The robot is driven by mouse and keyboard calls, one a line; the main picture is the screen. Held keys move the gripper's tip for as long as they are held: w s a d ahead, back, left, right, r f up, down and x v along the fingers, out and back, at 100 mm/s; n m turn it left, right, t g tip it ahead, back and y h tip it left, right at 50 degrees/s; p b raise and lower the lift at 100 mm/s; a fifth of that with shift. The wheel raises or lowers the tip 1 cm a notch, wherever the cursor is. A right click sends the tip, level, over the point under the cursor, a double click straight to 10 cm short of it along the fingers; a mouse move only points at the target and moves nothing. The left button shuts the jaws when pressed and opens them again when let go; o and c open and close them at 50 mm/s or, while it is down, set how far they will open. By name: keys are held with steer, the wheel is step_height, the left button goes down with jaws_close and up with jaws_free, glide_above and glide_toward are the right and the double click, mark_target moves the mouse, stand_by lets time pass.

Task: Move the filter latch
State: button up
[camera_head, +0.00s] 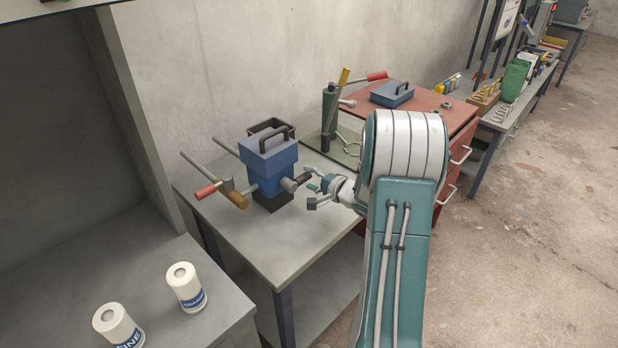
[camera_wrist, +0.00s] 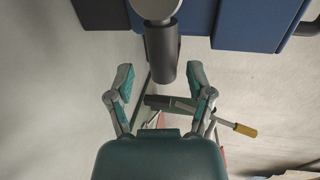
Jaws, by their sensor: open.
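A blue box-shaped unit (camera_head: 270,158) with a black top handle stands on the grey table (camera_head: 305,235). A metal cylinder (camera_head: 289,185) sticks out of its side facing my gripper, with a dark grip (camera_head: 302,179) beside it. I cannot tell for sure which part is the filter latch. My gripper (camera_head: 314,188) is open just right of the dark grip. In the wrist view, the dark grip (camera_wrist: 162,52) hangs from the round metal end (camera_wrist: 155,6), and its tip lies between the spread fingers (camera_wrist: 160,80) without visible contact. The blue unit (camera_wrist: 250,22) fills the top right.
A green pump with a lever (camera_head: 329,118) stands behind, near a red cabinet (camera_head: 440,108) with a blue toolbox (camera_head: 392,94). Two white canisters (camera_head: 185,287) stand on the front-left bench. The table's front is clear.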

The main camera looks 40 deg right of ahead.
steer(key=v, duration=1.1)
steer(key=shift+d, duration=0.2)
steer(key=w+a+r+n+g+h, duration=0.2)
steer(key=a+r+n+g+h, duration=0.2)
steer(key=a+r+n+h, duration=0.45)
steer(key=s+a+r+n+g+y, duration=0.2)
steer(key=s+a+n+g, duration=0.1)
steer(key=s+a, duration=0.7)
steer(key=s+a+r+n+g+y, duration=0.2)
steer(key=s+a+n+g+y, duration=0.1)
steer(key=s+a, duration=0.7)
steer(key=shift+s+a+n, duration=0.25)
steer(key=shift+a+n, duration=0.2)
steer(key=shift+n, duration=0.3)
steer(key=shift+y, duration=0.25)
